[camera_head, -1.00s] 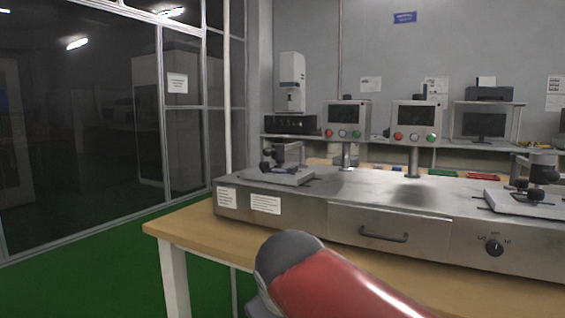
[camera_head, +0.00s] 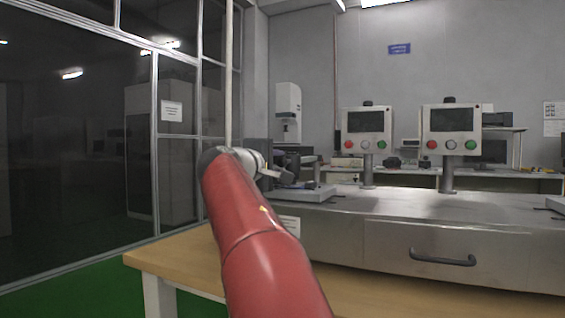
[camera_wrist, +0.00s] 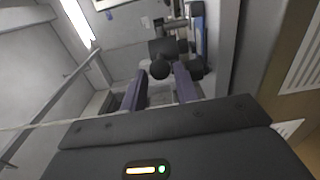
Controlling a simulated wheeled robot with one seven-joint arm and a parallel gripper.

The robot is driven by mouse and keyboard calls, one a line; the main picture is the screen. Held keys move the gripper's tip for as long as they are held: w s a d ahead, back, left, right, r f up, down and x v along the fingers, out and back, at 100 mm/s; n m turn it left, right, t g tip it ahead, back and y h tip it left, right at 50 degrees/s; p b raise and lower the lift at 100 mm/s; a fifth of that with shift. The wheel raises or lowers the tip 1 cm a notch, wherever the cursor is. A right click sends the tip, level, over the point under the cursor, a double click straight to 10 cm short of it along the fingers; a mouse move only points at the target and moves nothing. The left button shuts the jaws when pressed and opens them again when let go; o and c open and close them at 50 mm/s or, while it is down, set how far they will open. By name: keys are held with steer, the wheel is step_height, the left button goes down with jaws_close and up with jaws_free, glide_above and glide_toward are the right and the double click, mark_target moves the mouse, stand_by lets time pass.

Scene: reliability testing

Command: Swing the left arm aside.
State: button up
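The left fixture (camera_head: 292,168), with its dark swing arm and knobs on a pale plate, sits at the left end of the steel test bench (camera_head: 350,215). My arm reaches forward from the bottom, and my gripper (camera_head: 274,174) is just left of this fixture, partly covering it. In the wrist view, my gripper (camera_wrist: 160,88) has its two fingers apart with nothing held. A round black knob (camera_wrist: 160,69) of the fixture appears between and beyond the fingertips. Whether anything touches cannot be told.
Two control boxes, left (camera_head: 366,131) and right (camera_head: 450,131), stand on posts behind. A drawer handle (camera_head: 441,258) sticks out of the bench front. The wooden table edge (camera_head: 165,262) is below, and a glass partition (camera_head: 70,130) stands left. The floor beside it is clear.

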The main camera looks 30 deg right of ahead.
mark_target(279, 162)
steer(key=shift+x, duration=1.6)
steer(key=shift+c, duration=0.4)
jaws_close()
